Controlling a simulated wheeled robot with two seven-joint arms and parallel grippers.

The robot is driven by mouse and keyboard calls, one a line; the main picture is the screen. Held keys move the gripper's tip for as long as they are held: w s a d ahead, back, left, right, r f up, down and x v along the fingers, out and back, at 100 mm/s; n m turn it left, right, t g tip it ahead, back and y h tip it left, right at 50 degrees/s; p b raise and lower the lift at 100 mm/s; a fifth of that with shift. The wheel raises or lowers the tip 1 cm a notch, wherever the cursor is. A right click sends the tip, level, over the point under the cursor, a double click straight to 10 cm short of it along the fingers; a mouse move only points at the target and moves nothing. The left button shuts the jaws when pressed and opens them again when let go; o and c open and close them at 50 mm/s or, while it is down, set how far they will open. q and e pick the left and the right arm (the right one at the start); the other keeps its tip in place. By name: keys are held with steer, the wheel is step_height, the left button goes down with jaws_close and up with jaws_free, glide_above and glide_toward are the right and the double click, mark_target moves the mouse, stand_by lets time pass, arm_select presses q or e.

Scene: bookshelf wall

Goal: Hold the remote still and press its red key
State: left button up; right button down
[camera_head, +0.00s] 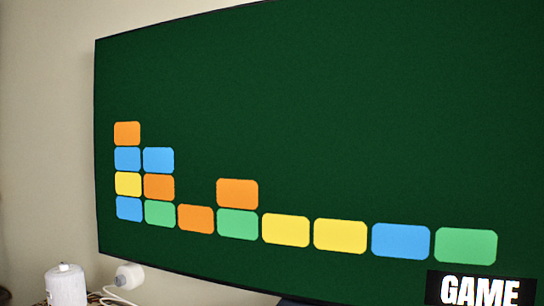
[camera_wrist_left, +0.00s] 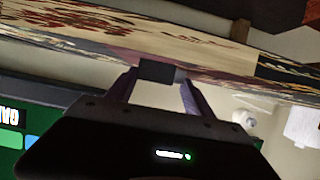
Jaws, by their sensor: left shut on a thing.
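In the left wrist view, my left gripper (camera_wrist_left: 158,80) is shut with a small dark grey block, seemingly the remote (camera_wrist_left: 156,71), between its two fingertips. A lighter grey end shows at the block's right side. No keys show on it, so the red key is hidden or turned away. The head view shows neither gripper nor the remote. My right gripper is in no view.
A large dark green screen (camera_head: 300,120) with coloured tiles fills the head view. A white canister (camera_head: 66,285) and a white rounded object (camera_head: 130,276) stand at lower left. A patterned surface (camera_wrist_left: 215,50) lies close beyond my left fingertips.

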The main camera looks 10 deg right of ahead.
arm_select(q)
steer(key=o, duration=1.6)
steer(key=v, duration=1.2)
steer(key=shift+s+f, duration=0.1)
steer(key=shift+f, duration=0.05)
